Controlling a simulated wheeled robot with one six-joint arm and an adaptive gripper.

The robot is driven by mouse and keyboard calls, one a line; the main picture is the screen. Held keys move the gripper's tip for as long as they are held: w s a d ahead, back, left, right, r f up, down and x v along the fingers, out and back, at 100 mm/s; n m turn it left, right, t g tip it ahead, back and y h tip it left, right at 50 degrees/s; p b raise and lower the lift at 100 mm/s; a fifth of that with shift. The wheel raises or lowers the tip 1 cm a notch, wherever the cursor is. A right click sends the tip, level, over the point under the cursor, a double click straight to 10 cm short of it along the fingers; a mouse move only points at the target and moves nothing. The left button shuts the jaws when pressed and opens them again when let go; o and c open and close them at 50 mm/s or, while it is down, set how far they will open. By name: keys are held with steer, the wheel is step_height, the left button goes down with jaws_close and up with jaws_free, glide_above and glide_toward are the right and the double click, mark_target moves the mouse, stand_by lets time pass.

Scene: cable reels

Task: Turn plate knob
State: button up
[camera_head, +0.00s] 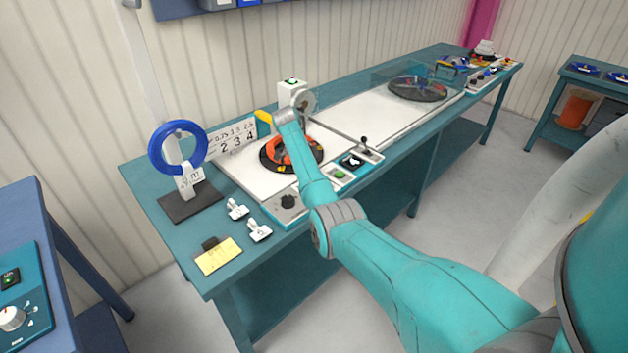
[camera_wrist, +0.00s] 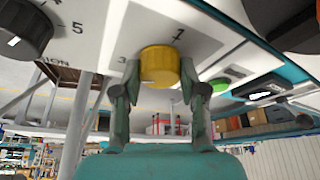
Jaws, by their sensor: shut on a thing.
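The yellow plate knob (camera_wrist: 160,66) stands out from a white panel marked with black figures (camera_wrist: 120,30) in the wrist view. My gripper (camera_wrist: 160,75) has one finger on each side of the knob and is shut on it. A figure 1 shows just behind the knob. In the head view my arm reaches over the near bench and hides this knob.
A black knob (camera_wrist: 22,30) sits left of the yellow one, and a green button (camera_wrist: 219,86) right of it. The bench bears a blue ring on a stand (camera_head: 178,148), white clips (camera_head: 237,208), a yellow note (camera_head: 218,257) and an orange-and-black reel (camera_head: 272,153).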

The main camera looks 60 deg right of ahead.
steer(key=o, duration=1.1)
steer(key=shift+o, duration=0.2)
